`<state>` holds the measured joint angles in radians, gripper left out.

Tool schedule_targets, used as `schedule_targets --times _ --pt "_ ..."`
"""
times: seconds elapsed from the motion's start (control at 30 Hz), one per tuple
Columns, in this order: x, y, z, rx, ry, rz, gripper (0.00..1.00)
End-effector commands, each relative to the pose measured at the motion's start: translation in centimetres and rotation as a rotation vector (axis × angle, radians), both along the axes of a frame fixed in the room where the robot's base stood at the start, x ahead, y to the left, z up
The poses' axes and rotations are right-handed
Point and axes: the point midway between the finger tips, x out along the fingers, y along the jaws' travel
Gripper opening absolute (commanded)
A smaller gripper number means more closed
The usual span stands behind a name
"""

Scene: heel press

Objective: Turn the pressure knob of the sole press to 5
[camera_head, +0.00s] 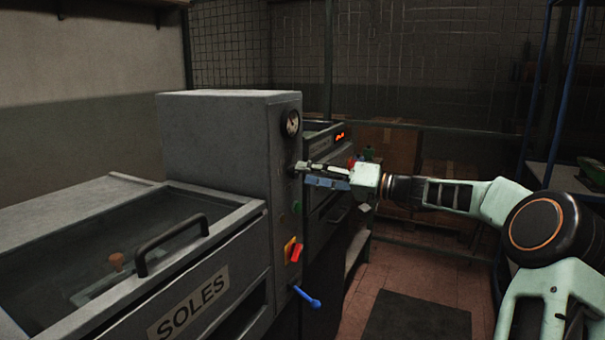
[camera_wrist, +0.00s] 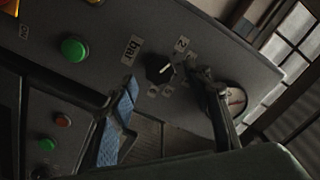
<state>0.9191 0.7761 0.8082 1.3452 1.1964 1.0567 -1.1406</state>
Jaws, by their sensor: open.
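The sole press (camera_head: 228,140) is the grey machine marked SOLES at the left of the head view. My gripper (camera_head: 303,174) is at the press's front panel. Its open fingers show in the wrist view (camera_wrist: 164,78), one on either side of the knob; I cannot tell whether they touch it.
A round gauge (camera_head: 292,123) is above my gripper on the panel. A green button (camera_wrist: 73,49) is near the knob. A red-and-yellow switch (camera_head: 294,250) and a blue lever (camera_head: 307,297) are lower down. A second machine (camera_head: 322,185) stands behind. Floor at right is open.

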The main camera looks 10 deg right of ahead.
Motion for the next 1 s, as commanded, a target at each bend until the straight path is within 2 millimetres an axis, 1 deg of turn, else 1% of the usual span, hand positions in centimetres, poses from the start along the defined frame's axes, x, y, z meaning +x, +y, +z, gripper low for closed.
schedule_targets --times 0.07,0.2,0.53,0.9,1.0 --pt "0.6 1.0 0.0 0.001 0.0 0.002 0.45" --pt "1.3 1.8 0.0 0.0 0.0 0.0 0.45" --pt "1.5 2.0 0.0 0.0 0.001 -0.001 0.45" --pt "1.5 2.0 0.0 0.0 0.001 -0.001 0.04" --pt "1.5 2.0 0.0 0.001 0.002 -0.001 0.03"
